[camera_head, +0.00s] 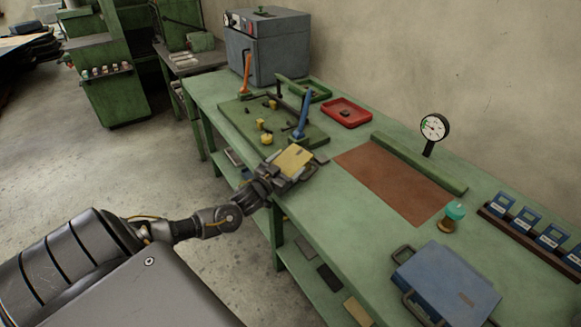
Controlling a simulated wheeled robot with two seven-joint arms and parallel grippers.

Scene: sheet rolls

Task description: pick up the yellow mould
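The yellow mould (294,157) shows as a small flat yellow block near the front edge of the green bench, left of the brown mat. My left gripper (309,167) reaches in from the lower left and is right at the mould, overlapping it in the picture. Grey metal parts surround the yellow face, and the mould's lower sides are hidden. I cannot tell whether the fingers are closed on it or whether it is clear of the bench. My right gripper is not in view.
A green plate (235,112) with orange and blue levers lies just behind. A red tray (346,113), a dial gauge (434,127), a teal-capped jar (447,224) and a blue mould with handles (445,285) are on the bench (345,235). The brown mat (395,180) is bare.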

